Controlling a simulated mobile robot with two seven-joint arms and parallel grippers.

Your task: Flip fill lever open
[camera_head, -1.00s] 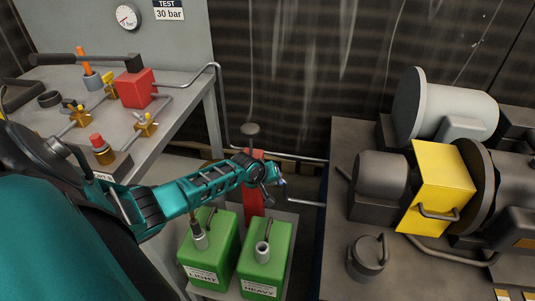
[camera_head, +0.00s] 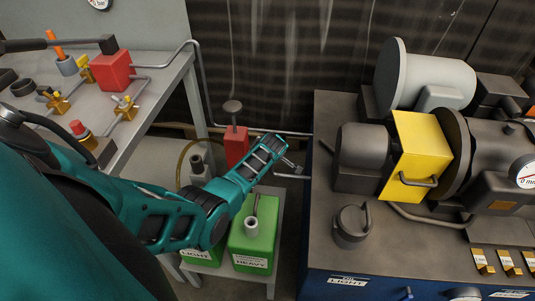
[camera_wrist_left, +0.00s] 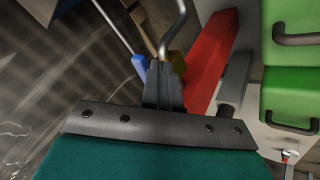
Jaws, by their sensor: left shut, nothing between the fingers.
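My left gripper (camera_head: 291,165) reaches past the red pump post (camera_head: 236,147) to the grey pipe end (camera_head: 292,176) beside the blue cabinet. In the left wrist view its dark fingers (camera_wrist_left: 164,88) are together with nothing held. A small blue part (camera_wrist_left: 139,67), which may be the fill lever, shows just left of the fingers. A yellow-brass part (camera_wrist_left: 178,63) is partly hidden behind them. A bent grey pipe (camera_wrist_left: 166,40) runs close to the fingertips; I cannot tell whether they touch. The lever's position is unclear. My right gripper is not in view.
Green cans marked LIGHT (camera_head: 197,257) and HEAVY (camera_head: 247,243) stand on a low stand under my left arm. The blue cabinet (camera_head: 335,286) with machinery is at right. A grey bench (camera_head: 165,78) with valves is at left.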

